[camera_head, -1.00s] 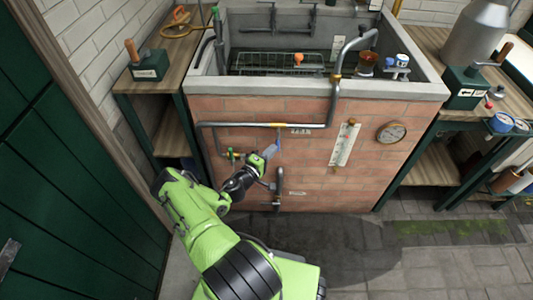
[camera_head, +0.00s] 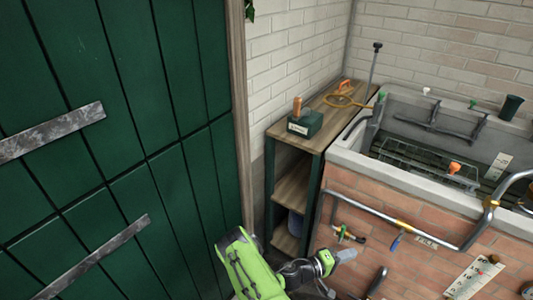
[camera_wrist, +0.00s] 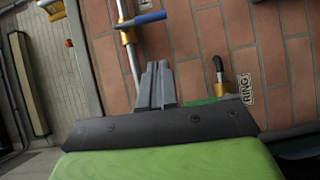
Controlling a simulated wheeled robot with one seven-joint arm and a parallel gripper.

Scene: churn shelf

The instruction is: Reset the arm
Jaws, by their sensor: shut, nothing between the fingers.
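My green arm (camera_head: 245,262) shows at the bottom of the head view, bent low in front of the brick basin. My gripper (camera_head: 346,255) points right towards the brick wall, and its fingers are together with nothing between them. In the wrist view my gripper (camera_wrist: 157,70) also shows shut, its grey fingers side by side over the brick. From the head view I cannot tell how far the fingertips are from the wall.
A green door with metal straps (camera_head: 100,150) fills the left. A wooden shelf unit (camera_head: 292,190) stands between it and the brick basin (camera_head: 400,220). A metal pipe (camera_head: 400,222), a blue-handled valve (camera_head: 396,242) and a white gauge plate (camera_head: 474,277) are on the basin's front.

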